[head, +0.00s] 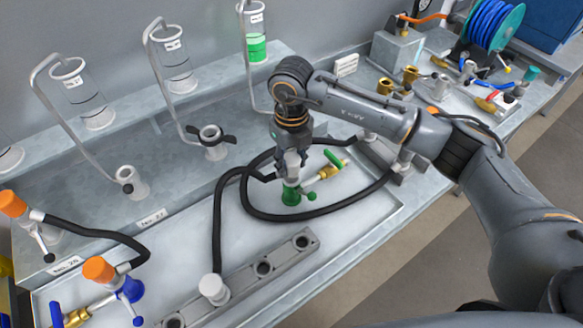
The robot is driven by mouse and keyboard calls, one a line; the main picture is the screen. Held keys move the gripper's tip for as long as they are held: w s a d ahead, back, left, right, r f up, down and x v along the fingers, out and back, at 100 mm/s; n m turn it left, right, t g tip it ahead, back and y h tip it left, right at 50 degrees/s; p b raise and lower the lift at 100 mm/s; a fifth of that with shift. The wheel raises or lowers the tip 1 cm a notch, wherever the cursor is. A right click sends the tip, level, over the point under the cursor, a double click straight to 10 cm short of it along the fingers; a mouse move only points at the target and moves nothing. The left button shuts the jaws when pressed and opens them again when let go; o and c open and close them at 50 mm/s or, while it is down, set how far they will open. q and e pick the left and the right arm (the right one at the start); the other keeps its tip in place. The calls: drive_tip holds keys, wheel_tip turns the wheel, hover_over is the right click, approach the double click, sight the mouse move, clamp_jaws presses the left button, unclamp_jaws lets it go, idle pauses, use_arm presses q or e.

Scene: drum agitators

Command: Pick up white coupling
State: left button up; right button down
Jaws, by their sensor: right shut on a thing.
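My right gripper (290,170) points down over the middle of the bench tray. It is shut on a pale grey-white fitting (291,168) that stands upright on a green valve body (290,193). The fingers hide part of the fitting, and a black hose passes close beside it. Another white coupling (213,288) stands in the slotted metal rack at the front, with a black hose rising from it. I cannot tell whether the gripped fitting is loose from the green valve. My left gripper is out of view.
The metal rack (282,256) has empty holes. Black hose (247,200) loops around the green valve. Orange-capped fittings (98,270) stand at left. Glass cylinders (80,95) on bent rods line the back. A blue hose reel (492,25) and brass fittings (410,75) are at right.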

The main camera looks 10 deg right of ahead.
drive_tip(key=shift+r, duration=0.1)
drive_tip(key=shift+w+r+b, duration=0.1)
drive_tip(key=shift+r+b, duration=0.4)
drive_tip(key=shift+b, duration=0.1)
drive_tip(key=s+a+r+b, duration=0.2)
drive_tip(key=s+r+b, duration=0.3)
drive_tip(key=s+r, duration=0.7)
drive_tip(key=shift+s, duration=1.05)
drive_tip(key=shift+a, duration=0.1)
